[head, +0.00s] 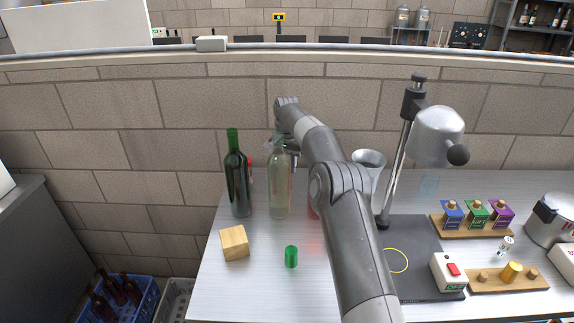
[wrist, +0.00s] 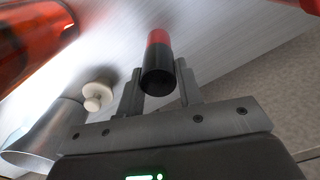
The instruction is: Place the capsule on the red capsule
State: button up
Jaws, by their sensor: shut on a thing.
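In the wrist view my gripper (wrist: 160,70) is shut on a black capsule (wrist: 158,80), which sits between the two fingers. A red capsule (wrist: 158,38) shows just past the black one and in line with it. I cannot tell whether the two touch. In the head view my arm reaches to the back of the bench, and the gripper and held capsule are largely hidden behind the clear bottle and the arm. A small red patch (head: 250,162) shows behind the dark green bottle (head: 237,180); I cannot tell what it is.
A clear bottle (head: 279,185) stands beside the green one. A green capsule (head: 291,256) and wooden block (head: 234,243) are in front. A lamp (head: 438,135) stands right of my arm. Red translucent glass (wrist: 30,40) is close by in the wrist view.

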jog(key=shift+f, duration=0.1)
jog(key=o, duration=0.6)
